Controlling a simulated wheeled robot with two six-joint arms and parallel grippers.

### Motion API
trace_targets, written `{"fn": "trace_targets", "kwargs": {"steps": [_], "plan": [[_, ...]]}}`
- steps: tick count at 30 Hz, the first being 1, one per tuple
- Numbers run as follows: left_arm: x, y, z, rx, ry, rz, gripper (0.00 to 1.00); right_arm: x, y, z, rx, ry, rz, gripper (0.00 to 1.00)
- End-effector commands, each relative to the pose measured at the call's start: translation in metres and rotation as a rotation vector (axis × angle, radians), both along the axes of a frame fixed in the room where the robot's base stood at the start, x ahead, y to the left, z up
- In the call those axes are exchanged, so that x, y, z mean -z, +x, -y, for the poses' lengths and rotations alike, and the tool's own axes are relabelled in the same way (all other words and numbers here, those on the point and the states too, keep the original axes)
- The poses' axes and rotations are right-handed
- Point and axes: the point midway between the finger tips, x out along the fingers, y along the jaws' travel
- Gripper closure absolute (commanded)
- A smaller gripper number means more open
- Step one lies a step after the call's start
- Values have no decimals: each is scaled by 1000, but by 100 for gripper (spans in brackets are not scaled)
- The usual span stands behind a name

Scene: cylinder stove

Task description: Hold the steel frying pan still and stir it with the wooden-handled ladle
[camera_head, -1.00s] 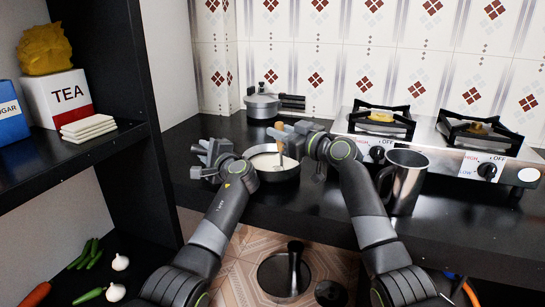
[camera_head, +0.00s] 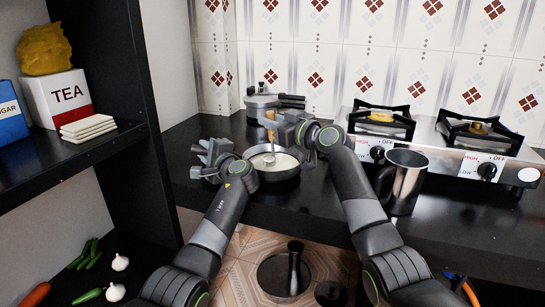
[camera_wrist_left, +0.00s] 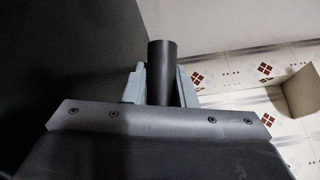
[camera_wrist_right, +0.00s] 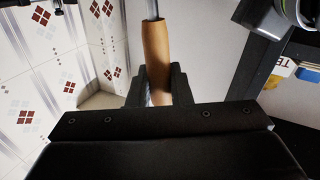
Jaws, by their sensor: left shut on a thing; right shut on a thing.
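The steel frying pan (camera_head: 283,172) sits on the black counter with pale contents inside. My left gripper (camera_head: 207,158) is at the pan's left, shut on its dark handle, which shows between the fingers in the left wrist view (camera_wrist_left: 161,72). My right gripper (camera_head: 274,122) is above the pan's far side, shut on the wooden handle of the ladle (camera_wrist_right: 155,45).
A lidded pot (camera_head: 263,102) stands behind the pan. A steel mug (camera_head: 403,181) stands to the right, in front of the two-burner stove (camera_head: 440,145). A black shelf (camera_head: 95,160) with a tea box (camera_head: 62,97) is on the left. The counter's front right is clear.

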Motion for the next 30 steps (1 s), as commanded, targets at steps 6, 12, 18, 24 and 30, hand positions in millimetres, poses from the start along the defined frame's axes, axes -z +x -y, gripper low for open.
{"fn": "trace_targets", "kwargs": {"steps": [6,12,18,24,30], "plan": [[1,0,-1,-2,1,-2,100,-21,0,0,-1,-1,2,100],[1,0,-1,-2,1,-2,100,-39,0,0,0,-1,2,100],[1,0,-1,-3,2,-2,100,-56,0,0,0,-1,2,100],[1,0,-2,-3,2,-2,100,-64,0,0,0,-1,0,100],[1,0,-2,-3,2,-2,100,-64,0,0,0,0,0,100]]}}
